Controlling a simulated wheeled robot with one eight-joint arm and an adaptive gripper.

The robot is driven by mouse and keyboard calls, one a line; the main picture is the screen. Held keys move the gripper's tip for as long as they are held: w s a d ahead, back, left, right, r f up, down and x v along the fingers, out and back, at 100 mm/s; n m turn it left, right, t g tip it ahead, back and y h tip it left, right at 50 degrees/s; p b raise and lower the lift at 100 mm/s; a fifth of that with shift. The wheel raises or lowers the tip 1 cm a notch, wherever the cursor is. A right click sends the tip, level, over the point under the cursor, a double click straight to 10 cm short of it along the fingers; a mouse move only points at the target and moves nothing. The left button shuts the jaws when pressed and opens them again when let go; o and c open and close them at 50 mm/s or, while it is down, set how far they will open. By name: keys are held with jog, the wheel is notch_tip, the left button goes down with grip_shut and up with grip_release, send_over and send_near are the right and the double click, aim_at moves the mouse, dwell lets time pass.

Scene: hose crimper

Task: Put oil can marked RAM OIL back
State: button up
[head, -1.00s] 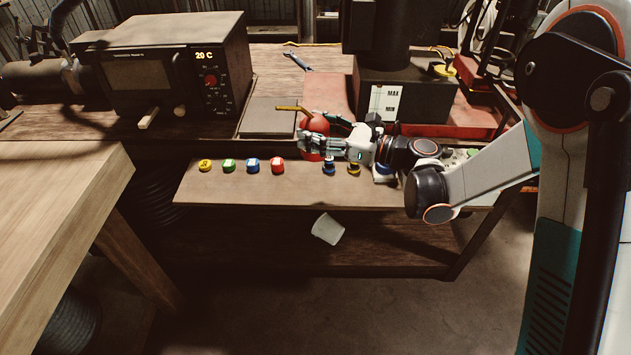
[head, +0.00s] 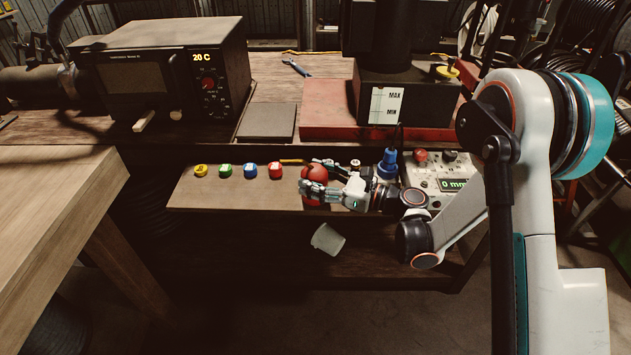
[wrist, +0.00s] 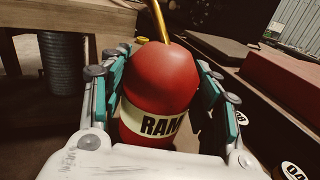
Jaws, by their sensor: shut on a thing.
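The red oil can (head: 316,175) with a brass spout is held in my gripper (head: 318,183) over the front shelf in the head view. In the wrist view the can (wrist: 165,80) stands between both fingers of my gripper (wrist: 165,95), spout up. Its pale label reads "RAM"; the rest of the wording is hidden. The gripper is shut around the can's body. The head view does not clearly show whether the can's base touches the shelf.
The shelf (head: 225,196) carries yellow, green, blue and red caps at left. A control box (head: 440,178) reading 0 mm and a blue-topped item (head: 387,163) are right of the gripper. A white cup (head: 327,239) lies tilted below. A grey pad (head: 267,122) and a red base (head: 330,121) are behind.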

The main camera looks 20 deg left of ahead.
jog(key=shift+r, duration=0.1)
jog(key=shift+f, duration=0.2)
jog(key=o, duration=1.4)
jog(key=shift+o, duration=0.2)
jog(key=shift+r, duration=0.1)
jog(key=shift+r, duration=0.15)
jog(key=d, duration=0.3)
jog(key=s+d, duration=0.1)
jog(key=d, duration=0.3)
jog(key=d+p, duration=0.1)
jog(key=d, duration=0.2)
jog(key=shift+s+d, duration=0.25)
jog(key=shift+s, duration=0.05)
jog(key=shift+s+d, duration=0.2)
jog(key=shift+d, duration=0.5)
